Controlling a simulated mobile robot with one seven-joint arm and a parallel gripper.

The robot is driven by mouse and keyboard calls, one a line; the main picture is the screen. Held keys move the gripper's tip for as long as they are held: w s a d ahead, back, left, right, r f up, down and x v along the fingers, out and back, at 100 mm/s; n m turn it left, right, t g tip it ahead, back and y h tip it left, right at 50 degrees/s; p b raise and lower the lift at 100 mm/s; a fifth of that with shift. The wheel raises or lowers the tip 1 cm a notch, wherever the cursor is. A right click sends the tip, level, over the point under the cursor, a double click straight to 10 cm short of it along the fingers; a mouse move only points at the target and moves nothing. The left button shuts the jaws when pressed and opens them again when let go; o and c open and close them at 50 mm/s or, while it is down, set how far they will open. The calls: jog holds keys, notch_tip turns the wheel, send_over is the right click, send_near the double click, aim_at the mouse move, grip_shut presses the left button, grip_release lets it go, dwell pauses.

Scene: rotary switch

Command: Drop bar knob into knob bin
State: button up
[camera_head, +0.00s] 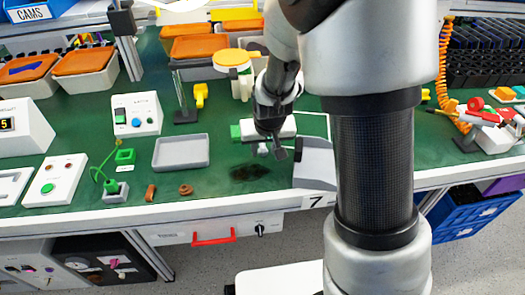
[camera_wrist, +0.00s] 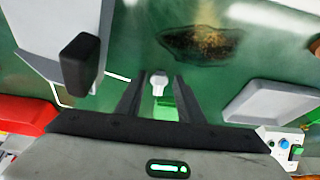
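My gripper (camera_head: 270,150) is over the green bench top; in the wrist view its two dark fingers (camera_wrist: 160,82) stand apart, so it is open. A small pale round-topped piece (camera_wrist: 158,82) shows between the fingers with gaps at both sides. A dark bar-shaped piece (camera_wrist: 80,62), which may be the bar knob, shows left of the fingers and apart from them; what supports it I cannot tell. It appears in the head view (camera_head: 281,154) right of the fingers.
A shallow grey tray (camera_head: 181,152) lies left of my gripper, with a dark stain (camera_head: 250,172) on the bench between. A black rotary knob (camera_head: 260,230) is on the white front panel, right of a red handle (camera_head: 213,238). Orange-topped bins (camera_head: 197,47) stand behind.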

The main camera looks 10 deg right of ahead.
jog(key=shift+f, duration=0.15)
grip_shut()
